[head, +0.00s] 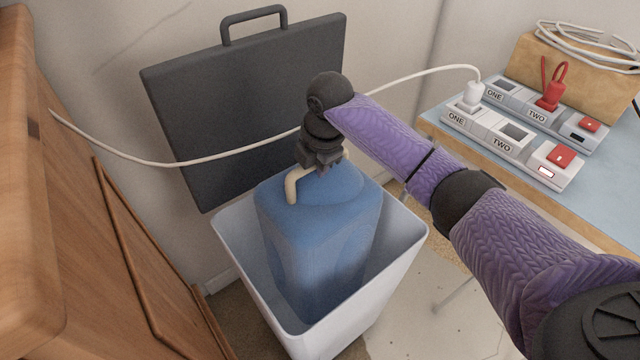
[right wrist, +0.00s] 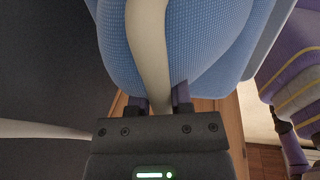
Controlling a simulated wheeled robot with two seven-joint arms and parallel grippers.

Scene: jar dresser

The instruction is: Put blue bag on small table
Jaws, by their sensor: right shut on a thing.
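The blue bag (head: 318,235) stands upright inside a white open bin (head: 391,275), its top above the rim. Its cream handle (head: 292,186) curves up at the top left of the bag. My right gripper (head: 323,168) is at the top of the bag, shut on the handle. In the right wrist view the handle (right wrist: 148,50) runs down between the two fingers (right wrist: 160,105), with the blue bag (right wrist: 215,45) behind it. The small table (head: 612,212) with a light blue top is at the right. My left gripper is not in view.
Power strips (head: 510,140) with plugs and a cardboard box (head: 570,75) occupy the table's back part. A white cable (head: 225,156) crosses behind my gripper. A black case (head: 240,95) leans on the wall behind the bin. Wooden furniture (head: 60,240) stands left.

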